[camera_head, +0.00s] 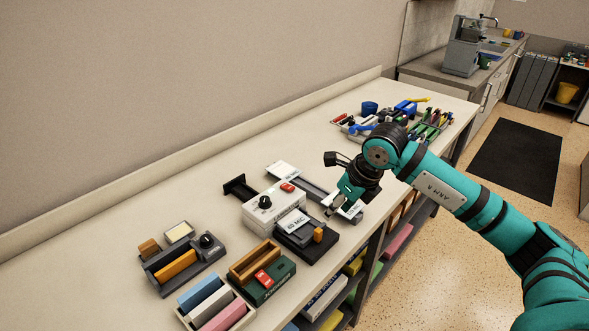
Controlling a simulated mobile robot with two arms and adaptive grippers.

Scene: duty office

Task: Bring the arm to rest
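A pale labelled piece (352,208) shows at the fingertips. I cannot tell whether the fingers touch it or are closed. My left arm and gripper are not in view.
A black stand marked "85 MIC" (295,226), a green box (275,284), a tray of coloured blocks (240,317) and a dark holder (160,274) stand nearby. Pens and tools (430,125) crowd the bench's far end. Open floor (425,270) lies to the right.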

